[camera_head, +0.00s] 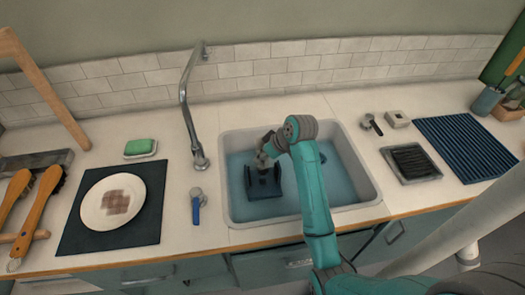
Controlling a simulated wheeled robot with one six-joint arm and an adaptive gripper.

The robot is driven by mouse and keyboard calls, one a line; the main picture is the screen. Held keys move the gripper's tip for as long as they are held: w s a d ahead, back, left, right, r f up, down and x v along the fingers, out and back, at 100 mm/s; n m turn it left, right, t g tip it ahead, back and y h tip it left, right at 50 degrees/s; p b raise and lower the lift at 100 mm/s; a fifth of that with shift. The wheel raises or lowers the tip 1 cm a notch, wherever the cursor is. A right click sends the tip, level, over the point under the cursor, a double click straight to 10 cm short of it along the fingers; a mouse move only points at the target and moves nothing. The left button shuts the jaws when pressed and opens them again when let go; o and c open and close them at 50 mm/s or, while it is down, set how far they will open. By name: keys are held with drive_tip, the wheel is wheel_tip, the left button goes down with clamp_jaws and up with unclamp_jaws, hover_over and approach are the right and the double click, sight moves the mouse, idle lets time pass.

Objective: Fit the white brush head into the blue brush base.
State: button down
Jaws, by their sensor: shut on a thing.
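My gripper (262,161) is over the left half of the sink, pointing down, at the end of my teal arm. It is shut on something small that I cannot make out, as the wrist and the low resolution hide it. Just below it, a dark blue piece (264,187) with raised sides sits in the sink; it may be the blue brush base. I cannot tell whether the gripper or its load touches this piece. I cannot make out the white brush head for certain.
The sink (372,188) has raised rims around the work. A plate (96,207) lies farther left. A black-ribbed tray (436,173) and blue mat (465,145) lie right.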

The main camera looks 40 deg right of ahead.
sight(263, 169)
drive_tip(key=shift+f, duration=2.45)
drive_tip(key=shift+f, duration=1.45)
idle(2.5)
drive_tip(key=c, duration=0.7)
unclamp_jaws()
drive_tip(key=shift+s, duration=0.1)
drive_tip(key=v, duration=1.2)
